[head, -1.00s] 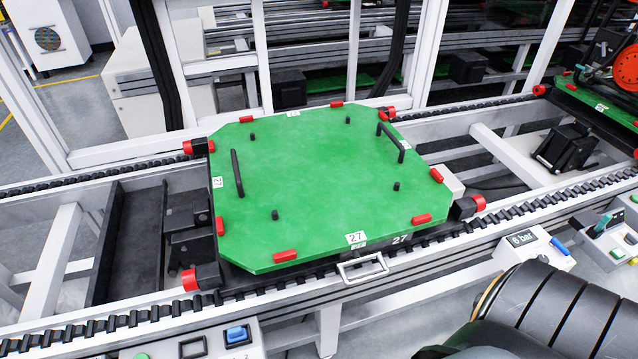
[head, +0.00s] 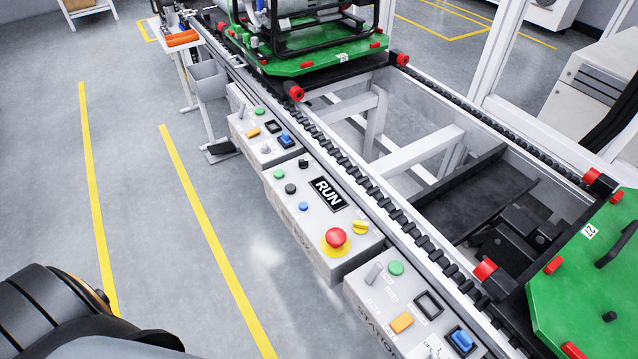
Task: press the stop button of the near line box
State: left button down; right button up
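A light grey line box (head: 312,225) with a lit RUN display (head: 327,194) is in the middle of the head view, fixed along the conveyor's side. A large red mushroom button (head: 335,238) on a yellow base is at its near end. Its top also has a green button (head: 278,174), a black button (head: 290,188), a blue button (head: 303,206), a small black knob (head: 304,163) and a yellow switch (head: 361,228). Button labels are too small to read. Neither gripper is in view; part of my own arm shows at the lower left.
Station boxes stand on either side: a nearer one (head: 372,293) and a farther one (head: 243,128). Green pallets sit on the conveyor, number 27 (head: 590,295) at right and a loaded one (head: 310,63) at the back. Grey floor with yellow lines (head: 200,225) is clear at left.

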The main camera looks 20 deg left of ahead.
aim_at(290, 189)
jog(key=u, duration=0.85)
